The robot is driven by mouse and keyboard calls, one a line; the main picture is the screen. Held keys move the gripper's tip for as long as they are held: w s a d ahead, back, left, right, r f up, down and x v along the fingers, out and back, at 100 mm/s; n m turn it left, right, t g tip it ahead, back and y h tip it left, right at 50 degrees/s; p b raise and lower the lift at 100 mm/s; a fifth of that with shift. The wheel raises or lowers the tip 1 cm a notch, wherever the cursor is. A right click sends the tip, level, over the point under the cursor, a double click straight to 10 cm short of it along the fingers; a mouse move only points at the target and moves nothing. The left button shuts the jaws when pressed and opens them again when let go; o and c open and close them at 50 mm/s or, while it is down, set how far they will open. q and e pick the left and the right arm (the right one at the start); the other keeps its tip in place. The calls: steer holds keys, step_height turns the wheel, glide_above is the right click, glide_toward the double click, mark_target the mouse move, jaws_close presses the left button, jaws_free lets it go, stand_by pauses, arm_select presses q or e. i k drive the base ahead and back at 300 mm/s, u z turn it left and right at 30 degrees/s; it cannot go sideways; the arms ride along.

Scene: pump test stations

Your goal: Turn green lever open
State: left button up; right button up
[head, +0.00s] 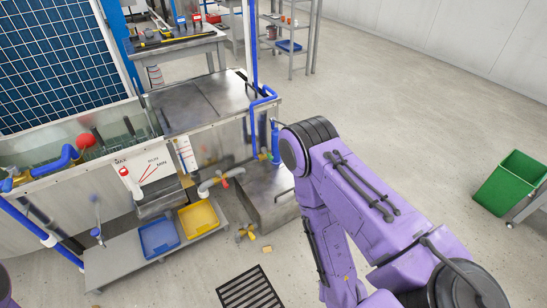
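I cannot make out a green lever in the head view. A pipe valve with an orange-red handle (224,182) sits on the front of the metal station (215,100). A yellow-handled fitting (247,233) is lower, near the floor. My purple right arm is bent across the right and middle of the view and may hide part of the station's right side. Its gripper is outside the picture. Only a sliver of my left arm shows at the lower left edge, and its gripper is not seen.
A blue tray (159,237) and a yellow tray (199,219) lie on a low shelf (120,262). A floor grate (250,290) is at the bottom. A green bin (512,181) stands at the right. A water tank (50,145) is at left. Open floor lies behind my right arm.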

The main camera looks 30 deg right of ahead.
mark_target(263, 149)
steer(key=z, duration=0.45)
steer(key=i, duration=0.45)
steer(key=z, duration=0.55)
steer(key=k, duration=0.45)
steer(key=z, duration=0.7)
steer(key=i, duration=1.5)
steer(key=u, duration=0.6)
